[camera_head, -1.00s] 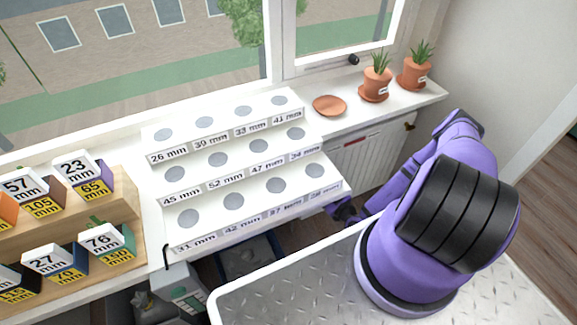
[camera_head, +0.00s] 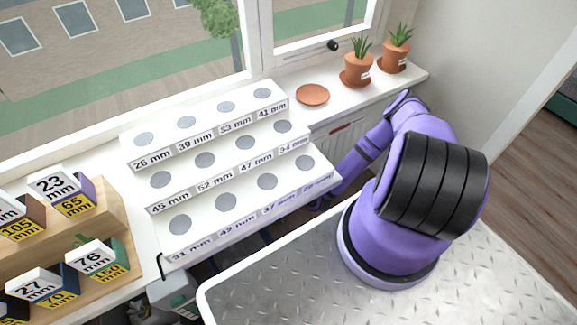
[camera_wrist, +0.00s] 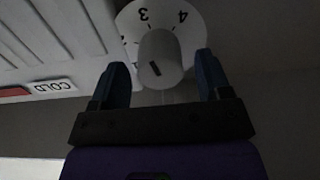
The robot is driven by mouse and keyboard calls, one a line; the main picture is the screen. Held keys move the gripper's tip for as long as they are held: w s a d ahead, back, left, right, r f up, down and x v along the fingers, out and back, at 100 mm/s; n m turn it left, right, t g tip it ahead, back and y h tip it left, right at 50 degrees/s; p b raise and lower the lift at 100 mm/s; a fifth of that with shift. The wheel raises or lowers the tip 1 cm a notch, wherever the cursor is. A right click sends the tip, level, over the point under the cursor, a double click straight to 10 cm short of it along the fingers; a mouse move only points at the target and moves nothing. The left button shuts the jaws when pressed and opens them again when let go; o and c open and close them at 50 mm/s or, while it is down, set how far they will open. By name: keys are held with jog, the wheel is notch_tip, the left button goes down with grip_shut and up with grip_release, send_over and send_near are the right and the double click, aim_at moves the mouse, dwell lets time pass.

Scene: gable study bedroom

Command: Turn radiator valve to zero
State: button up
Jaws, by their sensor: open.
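The radiator valve (camera_wrist: 158,58) is a white round dial with a raised central knob in the wrist view. The numbers 3 and 4 show upside down on its face, with part of another mark at the left. A dark pointer line is on the knob's end. My gripper (camera_wrist: 160,72) is open, with one dark blue finger on each side of the knob. I cannot tell whether either finger touches it. In the head view the valve is hidden, and my arm reaches down beside the white radiator (camera_head: 338,135) below the sill.
A white stepped stand (camera_head: 225,170) with labelled round spots sits on the sill, close to my arm. A terracotta saucer (camera_head: 312,94) and potted plants (camera_head: 357,70) stand beyond. A wooden rack (camera_head: 105,215) holds boxes at left. A COLD label (camera_wrist: 53,86) shows by the radiator.

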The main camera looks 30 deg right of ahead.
jog(key=shift+w, duration=0.6)
jog(key=c, duration=0.9)
